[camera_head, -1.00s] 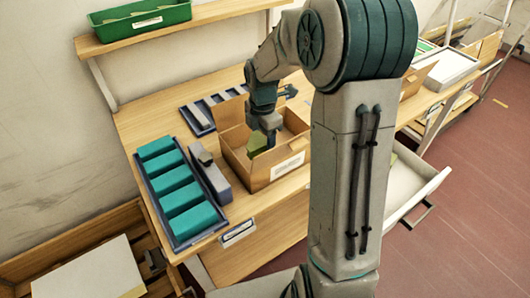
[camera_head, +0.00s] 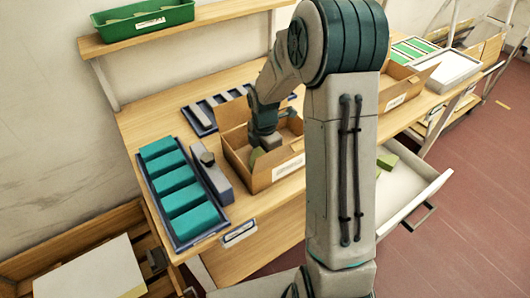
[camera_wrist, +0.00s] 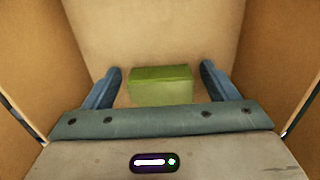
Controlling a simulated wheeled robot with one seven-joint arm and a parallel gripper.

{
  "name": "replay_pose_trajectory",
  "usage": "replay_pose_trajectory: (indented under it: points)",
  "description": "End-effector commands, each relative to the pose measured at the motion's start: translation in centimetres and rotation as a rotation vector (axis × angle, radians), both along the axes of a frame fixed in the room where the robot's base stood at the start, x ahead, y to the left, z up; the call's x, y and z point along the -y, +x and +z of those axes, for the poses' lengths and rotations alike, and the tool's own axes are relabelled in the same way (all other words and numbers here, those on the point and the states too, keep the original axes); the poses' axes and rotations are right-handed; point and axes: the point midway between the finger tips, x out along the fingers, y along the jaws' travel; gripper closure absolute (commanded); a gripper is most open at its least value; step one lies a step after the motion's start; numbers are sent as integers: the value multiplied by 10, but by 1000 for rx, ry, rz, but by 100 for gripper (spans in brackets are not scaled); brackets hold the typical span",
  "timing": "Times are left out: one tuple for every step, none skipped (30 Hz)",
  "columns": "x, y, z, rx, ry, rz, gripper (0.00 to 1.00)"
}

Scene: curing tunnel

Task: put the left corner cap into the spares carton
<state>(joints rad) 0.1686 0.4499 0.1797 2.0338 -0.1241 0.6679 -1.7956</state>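A green corner cap (camera_wrist: 161,86) lies inside the spares carton, between my gripper's fingers in the wrist view. A gap shows on each side of it. My gripper (camera_wrist: 160,80) is open, with its blue fingers apart inside the carton. In the head view my gripper (camera_head: 264,143) reaches down into the open spares carton (camera_head: 277,175), and only a small green part of the cap shows beside it. Another green piece (camera_head: 387,160) lies in the open white drawer (camera_head: 405,195), partly hidden by my arm.
A tray of teal blocks (camera_head: 181,240) and a grey device (camera_head: 213,178) stand left of the carton. A slotted blue tray (camera_head: 201,121) lies behind it. Another carton (camera_head: 402,92) stands to the right. A green bin (camera_head: 143,21) sits on the shelf above.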

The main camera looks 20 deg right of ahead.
Motion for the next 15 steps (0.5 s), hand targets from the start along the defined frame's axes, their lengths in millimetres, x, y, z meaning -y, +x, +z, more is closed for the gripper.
replay_pose_trajectory:
  points:
    - [0,0,0,0,0,0,20]
    - [0,0,0,0,0,0,20]
    - [0,0,0,0,0,0,20]
    - [0,0,0,0,0,0,20]
    - [0,0,0,0,0,0,20]
    - [0,0,0,0,0,0,20]
    - [0,0,1,0,0,0,20]
    - [0,0,1,0,0,0,20]
    - [0,0,3,0,0,0,20]
    - [0,0,5,1,0,0,20]
    - [0,1,7,2,0,-1,20]
    - [0,1,11,4,0,-1,20]
    - [0,1,16,5,1,-1,20]
    - [0,1,21,5,0,-1,20]
    - [0,2,29,6,0,-2,20]
